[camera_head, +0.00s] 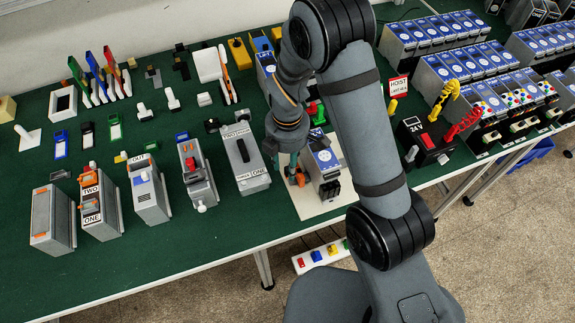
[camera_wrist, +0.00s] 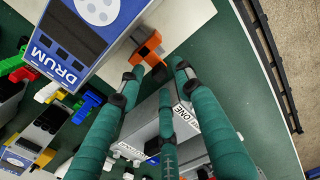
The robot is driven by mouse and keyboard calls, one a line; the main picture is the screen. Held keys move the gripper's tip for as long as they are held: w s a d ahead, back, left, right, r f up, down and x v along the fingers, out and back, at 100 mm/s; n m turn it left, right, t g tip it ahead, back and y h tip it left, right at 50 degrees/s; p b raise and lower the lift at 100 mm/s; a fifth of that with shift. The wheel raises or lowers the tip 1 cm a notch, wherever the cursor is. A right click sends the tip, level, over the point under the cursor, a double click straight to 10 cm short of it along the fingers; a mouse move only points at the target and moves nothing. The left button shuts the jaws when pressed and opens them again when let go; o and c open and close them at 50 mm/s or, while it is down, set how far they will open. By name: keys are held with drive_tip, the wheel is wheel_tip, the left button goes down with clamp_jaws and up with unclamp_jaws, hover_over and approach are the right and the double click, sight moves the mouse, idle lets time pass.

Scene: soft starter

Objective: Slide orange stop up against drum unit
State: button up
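The drum unit (camera_head: 325,160) is a grey block with a blue-and-white face, standing on a white board. Its blue face, lettered DRUM (camera_wrist: 58,62), fills the upper left of the wrist view. The orange stop (camera_wrist: 148,46) is a small angled piece on the white board beside the unit; a narrow gap seems to separate them. It also shows small in the head view (camera_head: 299,178). My gripper (camera_wrist: 158,72) has green fingers spread apart, their tips close to the orange stop's near end. Contact cannot be told. In the head view my arm partly hides the fingers.
A grey unit marked ONE (camera_head: 243,160) stands just left of my gripper. More grey units (camera_head: 150,190) line the table's front left. A 24 V box (camera_head: 425,140) and rows of blue-faced units stand right. The white board (camera_head: 310,208) has bare room at its front.

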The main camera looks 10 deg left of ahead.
drive_tip(key=shift+f, duration=0.95)
drive_tip(key=shift+c, duration=1.2)
clamp_jaws()
